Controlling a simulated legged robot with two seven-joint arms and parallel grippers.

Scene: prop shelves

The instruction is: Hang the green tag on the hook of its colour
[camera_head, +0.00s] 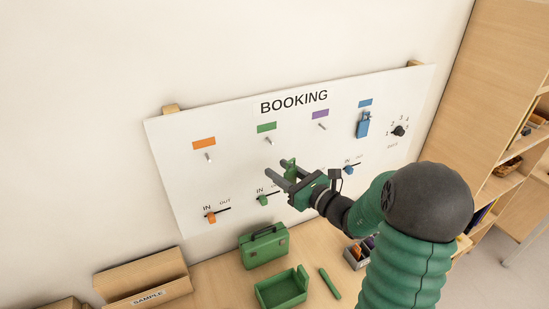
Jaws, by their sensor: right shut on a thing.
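My right gripper (276,167) is in front of the white board, its fingers pointing up and left. It is shut on the green tag (291,168), which is partly hidden by the fingers. The green-labelled hook (268,141) is a small metal peg on the board, bare, under a green label (267,127). In the picture, the tag is below and a little right of this peg, and apart from it. My left gripper is not in view.
An orange-labelled hook (208,157) and a purple-labelled hook (323,127) are bare. A blue tag (363,125) hangs under the blue label. Sliders and a black dial (399,131) project from the board. A green case (264,247) and green tray (281,290) stand below.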

